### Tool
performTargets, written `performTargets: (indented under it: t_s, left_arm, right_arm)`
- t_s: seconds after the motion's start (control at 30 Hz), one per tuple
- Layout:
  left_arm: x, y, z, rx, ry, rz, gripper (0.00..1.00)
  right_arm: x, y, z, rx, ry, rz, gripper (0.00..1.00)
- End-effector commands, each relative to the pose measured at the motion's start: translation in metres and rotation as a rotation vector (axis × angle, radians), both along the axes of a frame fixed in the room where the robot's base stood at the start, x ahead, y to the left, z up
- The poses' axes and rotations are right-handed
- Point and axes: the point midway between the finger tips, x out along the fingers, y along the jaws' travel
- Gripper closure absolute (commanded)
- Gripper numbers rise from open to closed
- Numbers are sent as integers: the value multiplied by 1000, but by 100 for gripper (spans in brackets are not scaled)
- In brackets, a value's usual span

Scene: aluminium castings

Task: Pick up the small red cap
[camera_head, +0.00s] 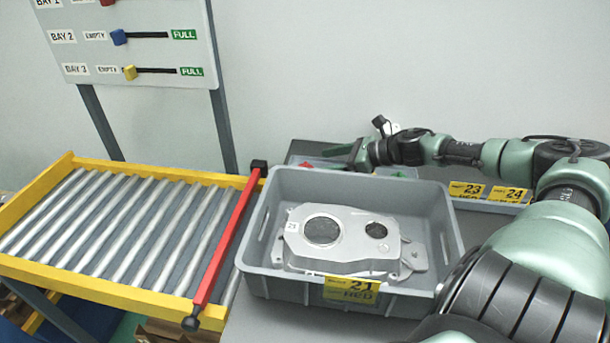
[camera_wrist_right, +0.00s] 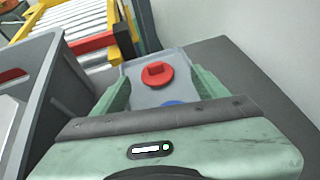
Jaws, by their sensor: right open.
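The small red cap (camera_wrist_right: 157,75) is round with a raised block on top. In the right wrist view it lies on a light grey tray (camera_wrist_right: 143,97), between and beyond my right gripper's fingers. My right gripper (camera_wrist_right: 163,84) is open, with its two green fingers spread either side and nothing held. In the head view the right gripper (camera_head: 322,157) is behind the grey crate, low over the tray; a bit of red shows near its tips. My left gripper is not in view.
A blue round piece (camera_wrist_right: 173,103) is partly hidden by my gripper body. A grey crate (camera_head: 448,222) holding an aluminium casting (camera_head: 345,262) stands in front. A roller conveyor (camera_head: 110,228) with a red bar (camera_head: 228,238) is at left. A wall rises behind.

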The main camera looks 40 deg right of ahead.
Motion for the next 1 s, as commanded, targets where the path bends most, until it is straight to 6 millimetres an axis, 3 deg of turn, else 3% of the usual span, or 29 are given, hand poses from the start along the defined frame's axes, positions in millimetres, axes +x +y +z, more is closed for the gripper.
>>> performTargets:
  t_s: [0.17,0.5,0.87,1.0]
  left_arm:
    - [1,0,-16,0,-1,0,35]
    - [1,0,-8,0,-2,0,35]
    - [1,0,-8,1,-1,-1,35]
    - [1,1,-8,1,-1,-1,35]
  right_arm:
    - [12,10,-7,2,-8,2,26]
    - [34,24,-15,3,-5,-1,26]
    - [38,26,-19,0,0,0,26]
    - [38,26,-19,0,0,0,63]
